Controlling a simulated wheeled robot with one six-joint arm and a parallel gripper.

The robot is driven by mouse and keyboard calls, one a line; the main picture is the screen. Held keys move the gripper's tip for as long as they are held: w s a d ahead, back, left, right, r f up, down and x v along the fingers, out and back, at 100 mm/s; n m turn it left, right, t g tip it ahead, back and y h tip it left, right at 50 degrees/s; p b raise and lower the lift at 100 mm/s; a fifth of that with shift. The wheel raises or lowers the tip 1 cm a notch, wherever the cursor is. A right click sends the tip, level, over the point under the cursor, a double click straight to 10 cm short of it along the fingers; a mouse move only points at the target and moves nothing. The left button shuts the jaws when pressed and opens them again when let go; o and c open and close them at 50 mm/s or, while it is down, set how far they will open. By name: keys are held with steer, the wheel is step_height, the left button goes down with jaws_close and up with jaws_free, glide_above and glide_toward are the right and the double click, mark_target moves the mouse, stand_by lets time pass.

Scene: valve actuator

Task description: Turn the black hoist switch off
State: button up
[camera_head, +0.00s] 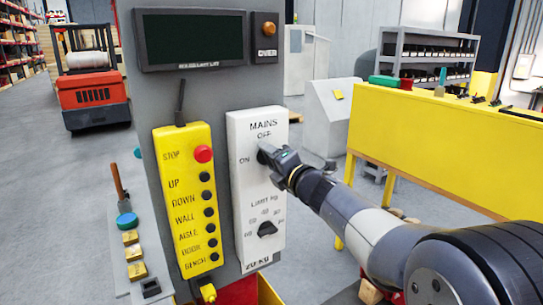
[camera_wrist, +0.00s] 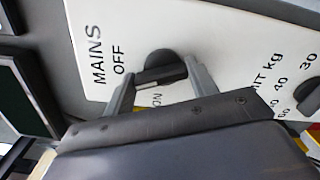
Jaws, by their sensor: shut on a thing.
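The black rotary MAINS switch sits near the top of the white control panel (camera_head: 242,187), with OFF printed above it and ON to its left. In the wrist view the switch (camera_wrist: 163,62) shows as a round black knob with a bar handle and a pale mark; its exact pointing is hard to tell. My gripper (camera_head: 270,153) reaches in from the right and covers much of the switch in the head view. In the wrist view my gripper's (camera_wrist: 163,85) two fingers lie on either side of the knob's handle, shut on it.
Below is the black LIMIT kg dial (camera_head: 267,228). Left is a yellow pendant (camera_head: 188,200) with a red stop button and several black buttons. A dark display (camera_head: 194,39) and an orange lamp (camera_head: 269,28) are above. A yellow bench (camera_head: 440,145) stands right.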

steer(key=m+p, duration=0.1)
steer(key=m, duration=0.3)
steer(key=shift+d+m+p, duration=0.1)
steer(key=shift+m+p, duration=0.2)
steer(key=shift+p, duration=0.05)
steer(key=shift+f, duration=0.1)
stand_by(0.3)
steer(key=o, duration=1)
steer(key=b+v, duration=0.1)
steer(key=v, duration=0.9)
steer(key=shift+s+d+b, duration=0.3)
